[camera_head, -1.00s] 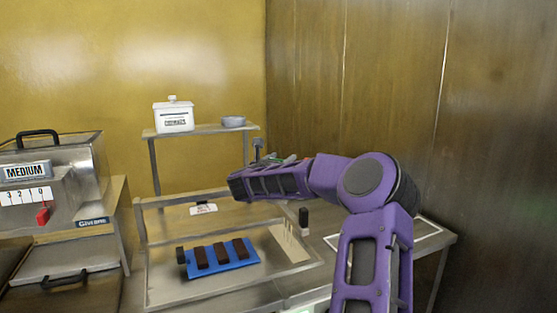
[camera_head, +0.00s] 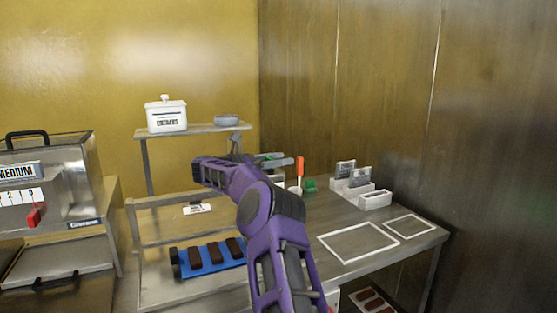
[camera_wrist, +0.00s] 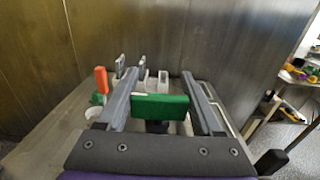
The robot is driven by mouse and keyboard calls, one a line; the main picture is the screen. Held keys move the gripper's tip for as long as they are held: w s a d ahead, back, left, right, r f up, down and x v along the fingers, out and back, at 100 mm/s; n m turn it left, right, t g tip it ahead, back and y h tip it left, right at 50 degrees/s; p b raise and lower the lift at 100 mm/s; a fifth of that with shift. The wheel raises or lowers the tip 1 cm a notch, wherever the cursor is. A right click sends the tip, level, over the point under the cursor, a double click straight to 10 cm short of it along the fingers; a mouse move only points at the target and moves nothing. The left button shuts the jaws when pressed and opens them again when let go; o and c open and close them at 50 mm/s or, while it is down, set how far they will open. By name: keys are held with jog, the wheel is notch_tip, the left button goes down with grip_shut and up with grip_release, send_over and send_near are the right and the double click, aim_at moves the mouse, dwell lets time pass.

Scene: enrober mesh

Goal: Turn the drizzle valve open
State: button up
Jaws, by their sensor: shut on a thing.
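My gripper (camera_wrist: 160,76) has its two grey fingers on either side of a green bar (camera_wrist: 160,107), which looks like the valve's handle, and is shut on it. A dark piece shows under the bar. In the head view my gripper (camera_head: 273,160) is beyond my purple arm, near the small shelf's right end, with its fingers pointing right. The arm hides most of what is below it there. The valve's body and how far it is turned cannot be made out.
An orange-handled tool (camera_head: 299,168) stands upright by a green piece (camera_head: 309,185), close to my gripper. White card holders (camera_head: 374,199) stand at the back right. A blue tray (camera_head: 217,265) with dark bars sits front left. A white tub (camera_head: 166,116) stands on the shelf.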

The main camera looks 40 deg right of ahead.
jog(key=shift+s+m+g, duration=0.1)
jog(key=shift+m+g, duration=0.2)
jog(key=shift+g, duration=0.1)
jog(key=o, duration=1.4)
jog(key=shift+c, duration=0.2)
jog(key=shift+a, duration=0.1)
jog(key=v, duration=1.7)
jog(key=shift+a+r, duration=0.1)
jog(key=shift+r, duration=0.05)
